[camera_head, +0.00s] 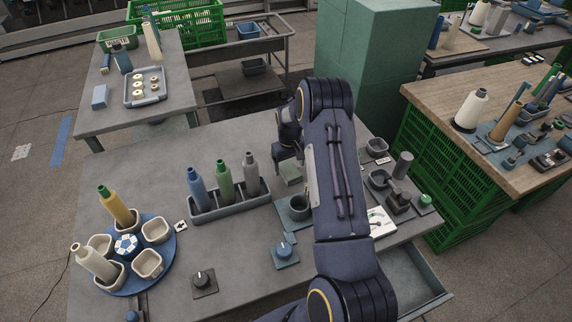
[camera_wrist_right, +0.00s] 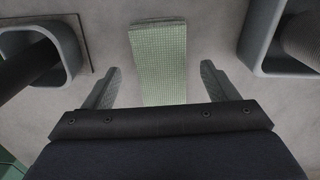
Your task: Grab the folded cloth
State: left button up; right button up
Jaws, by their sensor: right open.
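The folded cloth (camera_wrist_right: 158,62) is a pale green, textured rectangle lying on the grey table. In the right wrist view it lies ahead of and between the two fingers of my right gripper (camera_wrist_right: 158,88). The fingers are apart and nothing is between their tips except the cloth's near part below or ahead; whether they touch it I cannot tell. In the head view the cloth (camera_head: 290,173) shows as a small green block just by my right gripper (camera_head: 287,157), partly behind my arm. My left gripper is not in view.
A grey rack (camera_head: 230,205) with several bottles stands left of the cloth. A dark cup (camera_head: 299,205) is in front of it. A blue turntable (camera_head: 160,270) with beige cups is at the left. Dark containers stand to the right. The table's back left is clear.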

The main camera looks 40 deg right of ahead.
jog(key=shift+f, duration=1.15)
jog(key=c, duration=1.1)
jog(key=shift+o, duration=0.2)
jog(key=shift+r, duration=0.1)
